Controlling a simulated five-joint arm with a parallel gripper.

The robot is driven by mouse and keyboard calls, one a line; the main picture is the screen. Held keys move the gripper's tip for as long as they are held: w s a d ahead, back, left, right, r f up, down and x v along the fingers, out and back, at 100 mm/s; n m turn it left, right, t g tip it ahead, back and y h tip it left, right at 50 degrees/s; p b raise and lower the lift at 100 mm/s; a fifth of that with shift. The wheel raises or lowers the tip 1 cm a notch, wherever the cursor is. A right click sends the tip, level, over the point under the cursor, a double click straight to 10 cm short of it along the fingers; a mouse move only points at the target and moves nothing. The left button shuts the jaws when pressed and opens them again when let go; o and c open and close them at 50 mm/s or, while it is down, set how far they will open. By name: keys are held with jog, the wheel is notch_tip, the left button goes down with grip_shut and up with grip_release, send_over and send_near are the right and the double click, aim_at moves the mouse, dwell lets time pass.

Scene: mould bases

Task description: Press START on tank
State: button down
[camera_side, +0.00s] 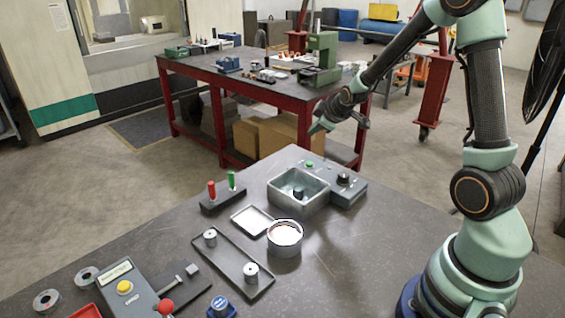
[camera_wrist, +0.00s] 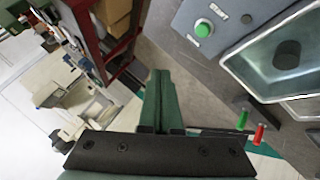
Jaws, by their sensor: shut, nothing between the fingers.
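The tank (camera_side: 283,207) is a grey metal basin on the table, with a grey control panel (camera_side: 329,184) along its far right side. The panel carries a round green button (camera_side: 309,164) and a black knob (camera_side: 343,180). A dark cylinder (camera_wrist: 287,55) stands inside the tank (camera_wrist: 226,62). My gripper (camera_side: 316,129) is shut and empty, raised above and beyond the panel. In the wrist view my gripper (camera_wrist: 160,74) points below and left of the button, apart from it.
Red and green handles (camera_side: 222,190) stand upright in a dark block left of the tank. A shallow tray (camera_side: 251,220), a round pot (camera_side: 285,240) and a long tray with metal cylinders (camera_side: 231,262) are nearer. A yellow-button box (camera_side: 128,292) sits at front left. A red workbench (camera_side: 285,100) stands behind.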

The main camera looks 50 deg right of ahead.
jog(key=shift+f, duration=3.95)
jog(key=shift+f, duration=0.2)
jog(key=shift+a+f, duration=0.1)
jog(key=shift+f, duration=0.15)
jog(key=shift+f, duration=0.35)
jog(key=shift+r, duration=0.8)
jog(key=shift+r, duration=2.5)
